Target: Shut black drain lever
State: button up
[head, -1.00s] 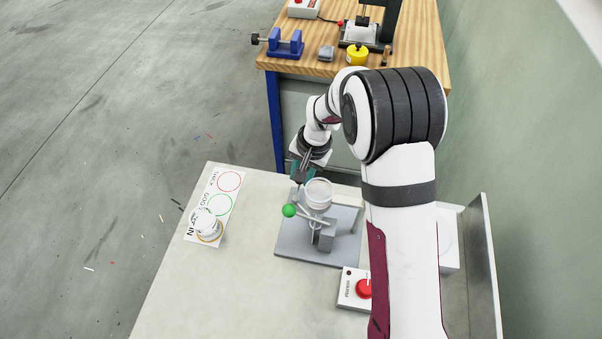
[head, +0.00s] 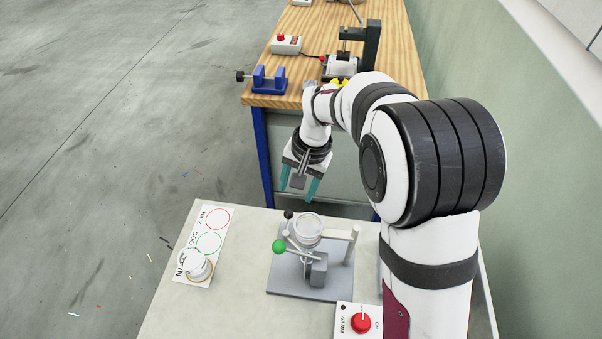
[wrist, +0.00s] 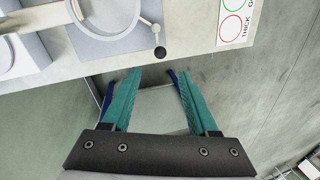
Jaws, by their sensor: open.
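The black drain lever's round knob (head: 289,214) shows in the head view at the far left of a clear cup (head: 308,230) on a grey stand (head: 300,290). In the wrist view the black knob (wrist: 160,53) ends a thin rod beside the cup's ring, near the table edge. A second lever with a green ball (head: 279,247) points to the left of the cup in the head view. My gripper (head: 298,190) is open and empty, beyond the stand and apart from the black knob. Its teal fingers (wrist: 157,85) also show in the wrist view, over the gap past the table edge.
A white card (head: 207,240) with colored rings lies at the left, with a small white cup (head: 198,265) on it. A red-button box (head: 359,321) sits in front right. A wooden bench (head: 300,82) holding a blue vise (head: 268,80) stands behind.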

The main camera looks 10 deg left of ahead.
jog(key=r, duration=0.3)
jog(key=d+r, duration=0.1)
jog(key=r, duration=0.1)
jog(key=shift+s+r, duration=0.15)
jog(key=shift+r, duration=0.25)
jog(key=s+d+m, duration=0.1)
jog(key=s+d, duration=0.3)
jog(key=s, duration=0.5)
jog(key=s+d+r+m, duration=0.1)
jog(key=s+d, duration=0.3)
jog(key=s, duration=0.5)
jog(key=s+d+m, duration=0.1)
jog(key=s+d, duration=0.4)
jog(key=s, duration=0.4)
jog(key=shift+r+g, duration=0.3)
jog(key=shift+r, duration=0.1)
